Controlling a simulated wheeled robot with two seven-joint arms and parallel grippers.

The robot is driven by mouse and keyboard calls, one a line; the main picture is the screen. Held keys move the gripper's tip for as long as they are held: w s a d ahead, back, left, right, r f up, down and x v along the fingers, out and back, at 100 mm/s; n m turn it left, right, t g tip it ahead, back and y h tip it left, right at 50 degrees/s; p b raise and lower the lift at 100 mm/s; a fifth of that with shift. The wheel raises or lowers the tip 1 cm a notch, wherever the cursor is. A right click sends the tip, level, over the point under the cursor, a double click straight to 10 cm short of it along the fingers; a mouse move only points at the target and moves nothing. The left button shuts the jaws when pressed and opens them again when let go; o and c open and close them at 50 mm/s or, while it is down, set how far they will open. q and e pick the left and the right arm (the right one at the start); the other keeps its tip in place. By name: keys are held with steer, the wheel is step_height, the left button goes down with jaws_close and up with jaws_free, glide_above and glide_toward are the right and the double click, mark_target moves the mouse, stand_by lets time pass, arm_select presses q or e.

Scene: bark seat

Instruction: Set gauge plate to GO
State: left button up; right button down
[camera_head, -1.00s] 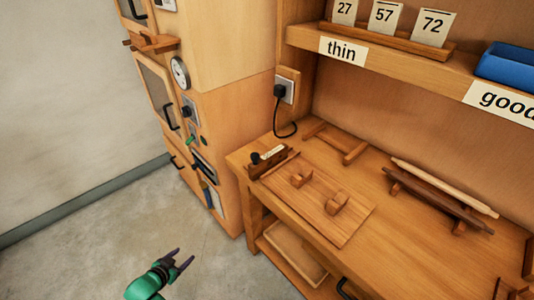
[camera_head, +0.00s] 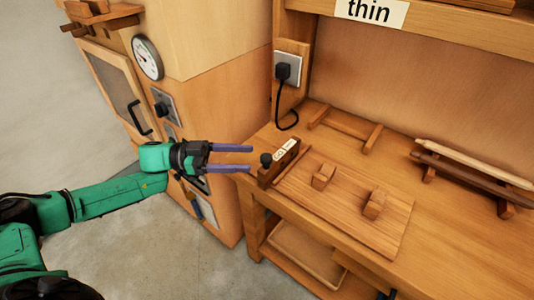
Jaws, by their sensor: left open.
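The gauge plate looks to be the small dark wooden block with a pale label (camera_head: 281,157) at the left end of the flat board (camera_head: 345,205) on the bench. A round black knob (camera_head: 266,160) sticks out at its left side. The label's writing is too small to read surely. My left gripper (camera_head: 242,158) is open and empty, its two purple fingers pointing right toward the knob. It is just left of the knob and appears apart from it; the depth gap is hard to tell. My right gripper is not in view.
Two small wooden blocks (camera_head: 323,176) stand on the board. A wooden rack (camera_head: 345,130) lies behind it, and dowels (camera_head: 475,165) rest on supports at the right. A plug with a black cable (camera_head: 284,72) is on the wall. A cabinet with a dial (camera_head: 147,58) stands at left.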

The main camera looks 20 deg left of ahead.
mark_target(266, 156)
arm_select(q)
steer(key=x, duration=0.5)
steer(key=shift+d+r+p, duration=0.1)
steer(key=shift+d+p, duration=0.2)
steer(key=shift+p, duration=0.1)
steer(key=shift+w+d, duration=0.2)
steer(key=shift+d, duration=0.2)
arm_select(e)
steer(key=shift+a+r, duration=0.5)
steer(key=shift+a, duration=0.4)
arm_select(q)
steer(key=shift+a, duration=0.1)
steer(key=c, duration=1)
jaws_close()
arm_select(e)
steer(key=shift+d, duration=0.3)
